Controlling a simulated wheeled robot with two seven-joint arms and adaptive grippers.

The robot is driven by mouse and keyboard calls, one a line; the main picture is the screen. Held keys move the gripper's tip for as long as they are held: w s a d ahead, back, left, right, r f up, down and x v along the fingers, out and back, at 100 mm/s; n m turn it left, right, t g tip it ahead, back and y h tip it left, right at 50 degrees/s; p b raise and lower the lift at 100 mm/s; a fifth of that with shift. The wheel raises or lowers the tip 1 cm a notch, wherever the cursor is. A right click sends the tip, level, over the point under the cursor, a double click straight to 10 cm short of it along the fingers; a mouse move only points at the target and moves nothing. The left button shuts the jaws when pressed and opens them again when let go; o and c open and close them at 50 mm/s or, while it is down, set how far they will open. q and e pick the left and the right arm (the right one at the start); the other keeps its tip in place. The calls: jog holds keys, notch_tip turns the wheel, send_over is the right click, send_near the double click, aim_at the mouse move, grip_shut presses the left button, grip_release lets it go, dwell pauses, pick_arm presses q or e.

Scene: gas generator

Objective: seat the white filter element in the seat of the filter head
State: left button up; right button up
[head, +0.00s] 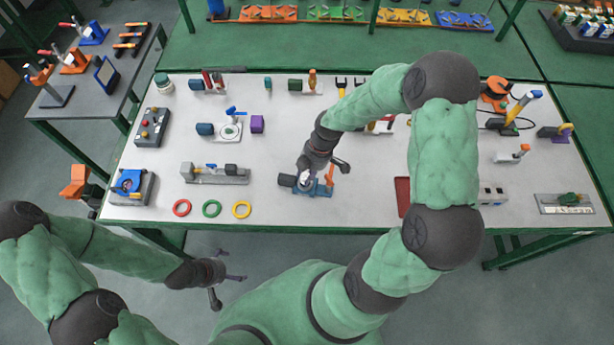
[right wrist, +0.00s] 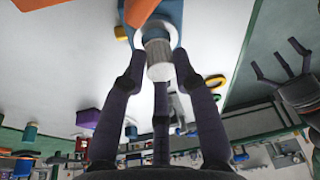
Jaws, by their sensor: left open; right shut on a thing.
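The white filter element (right wrist: 160,72) shows in the right wrist view between the fingers of my right gripper (right wrist: 160,82), which is shut on it. Its ribbed grey part points at the pale round seat of the blue filter head (right wrist: 172,12). The element overlaps the seat in this view; I cannot tell how deep it sits. In the head view my right gripper (head: 306,174) is over the filter head (head: 318,190), and the element is mostly hidden there. My left gripper (head: 232,265) is open and empty, off the table's front edge.
An orange lever (head: 330,175) stands on the filter head's right side.

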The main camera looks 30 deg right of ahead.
notch_tip(320, 180, down, 2)
jog(key=shift+f, duration=0.1)
jog(key=shift+f, duration=0.1)
jog(key=o, duration=0.8)
jog(key=shift+o, duration=0.2)
jog(key=shift+d+r, duration=0.1)
jog(key=shift+r, duration=0.3)
jog(key=p+v, duration=0.2)
jog(key=v, duration=0.9)
jog(key=shift+r, duration=0.25)
